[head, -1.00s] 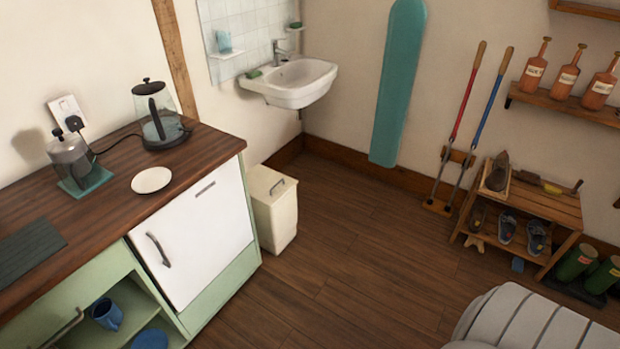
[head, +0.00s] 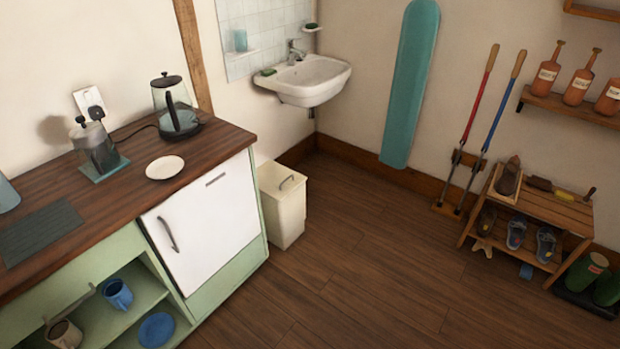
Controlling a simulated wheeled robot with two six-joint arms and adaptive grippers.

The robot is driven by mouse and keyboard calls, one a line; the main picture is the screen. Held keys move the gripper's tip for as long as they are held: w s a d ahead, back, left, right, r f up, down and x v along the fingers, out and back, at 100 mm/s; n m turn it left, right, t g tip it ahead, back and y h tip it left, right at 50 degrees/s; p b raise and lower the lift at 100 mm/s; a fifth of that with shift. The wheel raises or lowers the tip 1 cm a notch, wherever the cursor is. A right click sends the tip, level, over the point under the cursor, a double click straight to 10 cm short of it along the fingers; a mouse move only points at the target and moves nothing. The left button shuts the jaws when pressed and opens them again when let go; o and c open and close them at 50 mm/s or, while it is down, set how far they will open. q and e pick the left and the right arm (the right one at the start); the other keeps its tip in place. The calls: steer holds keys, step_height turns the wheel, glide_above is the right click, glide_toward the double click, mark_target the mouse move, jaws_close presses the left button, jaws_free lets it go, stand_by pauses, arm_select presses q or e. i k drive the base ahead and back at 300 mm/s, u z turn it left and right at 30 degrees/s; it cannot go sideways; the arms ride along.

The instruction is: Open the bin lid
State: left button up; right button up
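The bin (head: 283,214) is a cream, box-shaped bin standing on the wooden floor, against the right end of the kitchen unit. Neither of my grippers shows in the head view.
The green kitchen unit (head: 122,243) with a wooden worktop (head: 118,190) and white fridge door (head: 213,226) stands left of the bin. A sink (head: 308,80) hangs on the wall behind it. A shoe rack (head: 560,214) stands at right. The floor (head: 352,262) between is clear.

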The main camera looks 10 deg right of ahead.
mark_target(276, 181)
steer(key=z, duration=0.55)
steer(key=i, duration=1.05)
steer(key=z, duration=0.5)
steer(key=i, duration=1.15)
steer(key=u, duration=0.3)
